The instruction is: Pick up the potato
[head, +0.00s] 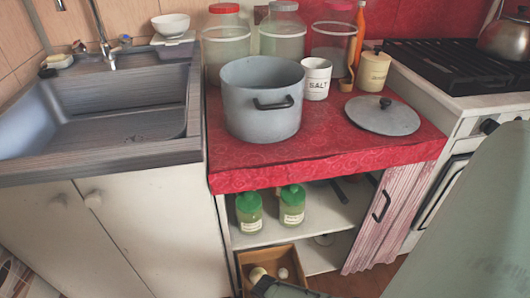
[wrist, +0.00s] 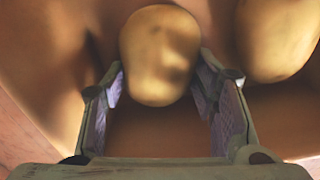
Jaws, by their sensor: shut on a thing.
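A tan, roundish potato (wrist: 160,50) is between the fingertips of my gripper (wrist: 160,84) in the wrist view, one finger on each side, and the gripper is shut on it. A second potato (wrist: 272,40) lies to the right, outside the fingers. In the head view my gripper (head: 267,283) is at the bottom edge, reaching into a wooden box (head: 282,258). Two pale roundish things show in that box, one at the left (head: 257,273) and a smaller one at the right (head: 283,272); I cannot tell which one is held.
The box walls are close around my gripper. Above it, a shelf holds two green-capped bottles (head: 248,212) (head: 292,206). The red counter (head: 330,160) overhangs, with a grey pot (head: 262,98) and a lid (head: 382,115). A pink curtain (head: 375,225) hangs at the right.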

